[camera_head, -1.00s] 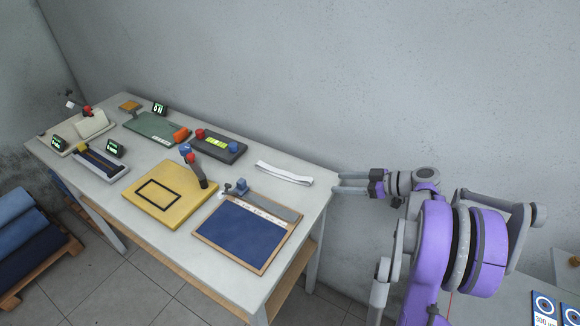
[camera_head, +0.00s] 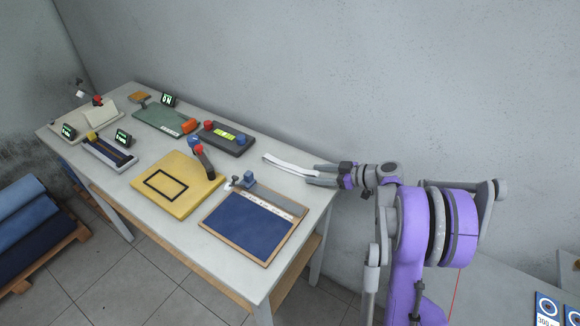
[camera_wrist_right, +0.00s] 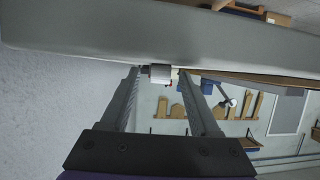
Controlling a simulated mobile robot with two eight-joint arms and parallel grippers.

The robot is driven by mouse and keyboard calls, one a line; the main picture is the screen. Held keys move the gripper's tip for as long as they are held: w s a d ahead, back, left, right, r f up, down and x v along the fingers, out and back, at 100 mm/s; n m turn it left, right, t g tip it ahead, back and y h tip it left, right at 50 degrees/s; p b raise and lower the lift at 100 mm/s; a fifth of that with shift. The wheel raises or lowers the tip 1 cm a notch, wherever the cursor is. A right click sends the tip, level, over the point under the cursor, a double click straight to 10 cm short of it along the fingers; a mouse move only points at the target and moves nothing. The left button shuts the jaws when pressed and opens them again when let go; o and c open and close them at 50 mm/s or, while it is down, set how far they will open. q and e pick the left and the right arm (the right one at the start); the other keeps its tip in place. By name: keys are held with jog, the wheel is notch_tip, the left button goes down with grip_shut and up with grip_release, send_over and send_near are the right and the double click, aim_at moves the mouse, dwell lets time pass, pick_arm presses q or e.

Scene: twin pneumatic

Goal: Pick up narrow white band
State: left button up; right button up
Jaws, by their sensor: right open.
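The narrow white band (camera_head: 287,163) lies on the table's back right part, near the wall. My right gripper (camera_head: 308,177) comes in from the right over the table's right end. Its two fingers are apart, with their tips at the right end of the band. In the right wrist view, the end of the white band (camera_wrist_right: 160,73) shows between the open fingertips (camera_wrist_right: 160,71). I cannot tell if the fingers touch it. My left gripper is not in view.
The table (camera_head: 152,237) also carries a blue panel (camera_head: 245,227) in a wooden frame, a yellow board (camera_head: 172,205) with a red-tipped lever, and a grey button box (camera_head: 222,137). The wall stands close behind the band.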

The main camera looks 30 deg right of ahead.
grip_shut()
dwell(0.3)
dwell(0.3)
